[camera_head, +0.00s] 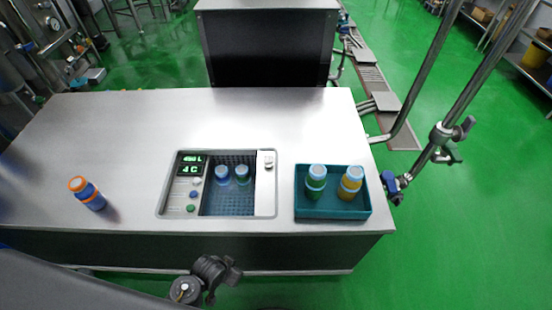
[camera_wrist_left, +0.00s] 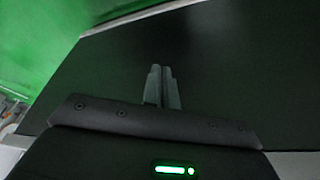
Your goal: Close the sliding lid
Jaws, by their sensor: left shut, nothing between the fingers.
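A cooler unit (camera_head: 166,206) is set into the steel counter, with its well open and a blue grid floor (camera_head: 230,204) showing. Two blue-capped bottles (camera_head: 222,175) (camera_head: 242,174) stand inside. The sliding lid (camera_head: 265,190) appears as a narrow light strip at the well's right side, with a small handle (camera_head: 268,161) near its back end. My left gripper (camera_wrist_left: 162,72) is shut and empty in the left wrist view, in front of a dark surface. In the head view my left arm is low at the front, clear of the lid. My right gripper is not visible.
A teal tray (camera_head: 332,213) with two bottles (camera_head: 316,182) (camera_head: 350,183) stands right of the cooler. An orange-capped blue bottle (camera_head: 87,193) stands tilted-looking at left. The counter (camera_head: 125,130) is otherwise clear. A dark box-shaped machine (camera_head: 268,48) stands behind, and steel pipes rise at right.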

